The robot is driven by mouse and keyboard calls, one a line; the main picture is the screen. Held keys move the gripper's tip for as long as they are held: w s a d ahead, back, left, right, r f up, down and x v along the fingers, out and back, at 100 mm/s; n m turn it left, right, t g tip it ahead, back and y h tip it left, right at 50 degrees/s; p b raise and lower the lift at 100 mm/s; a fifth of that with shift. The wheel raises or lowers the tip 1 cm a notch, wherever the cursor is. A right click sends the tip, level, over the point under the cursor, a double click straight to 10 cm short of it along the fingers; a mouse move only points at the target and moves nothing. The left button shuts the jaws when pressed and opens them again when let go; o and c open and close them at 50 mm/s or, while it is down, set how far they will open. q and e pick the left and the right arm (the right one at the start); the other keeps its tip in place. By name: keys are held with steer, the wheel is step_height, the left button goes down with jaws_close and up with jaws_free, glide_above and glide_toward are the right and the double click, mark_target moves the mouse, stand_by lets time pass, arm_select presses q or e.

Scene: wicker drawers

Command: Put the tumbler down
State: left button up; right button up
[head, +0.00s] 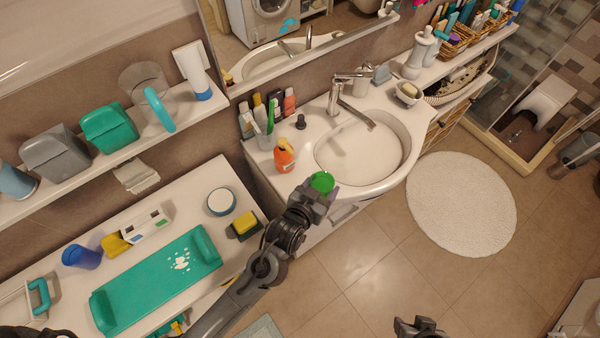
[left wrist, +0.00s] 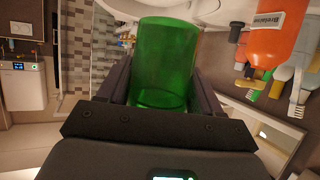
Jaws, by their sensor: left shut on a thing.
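A green translucent tumbler (head: 322,182) is in my left gripper (head: 316,191), at the front edge of the white washbasin counter (head: 300,152). In the left wrist view the tumbler (left wrist: 165,62) sits between the two fingers (left wrist: 163,90), which are shut on it. I cannot tell from these frames how high it is held. My right gripper (head: 418,327) shows only in part at the bottom edge of the head view, away from the counter; whether it is open or shut is unclear.
An orange bottle (head: 284,157) stands left of the basin (head: 362,150), close to the tumbler. A toothbrush cup (head: 265,138) and several bottles stand behind it. A faucet (head: 340,98) is at the back.

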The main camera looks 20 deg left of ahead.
arm_select(q)
steer(key=w+a+f, duration=0.1)
steer(key=a, duration=0.1)
steer(key=w+a+f, duration=0.2)
steer(key=a, duration=0.1)
steer(key=w+a+f, duration=0.1)
steer(key=a+f, duration=0.1)
steer(key=shift+w+a, duration=0.3)
steer(key=shift+w, duration=0.1)
steer(key=shift+f, duration=2.05)
steer(key=shift+f, duration=0.1)
steer(key=o, duration=1.1)
steer(key=shift+c, duration=0.2)
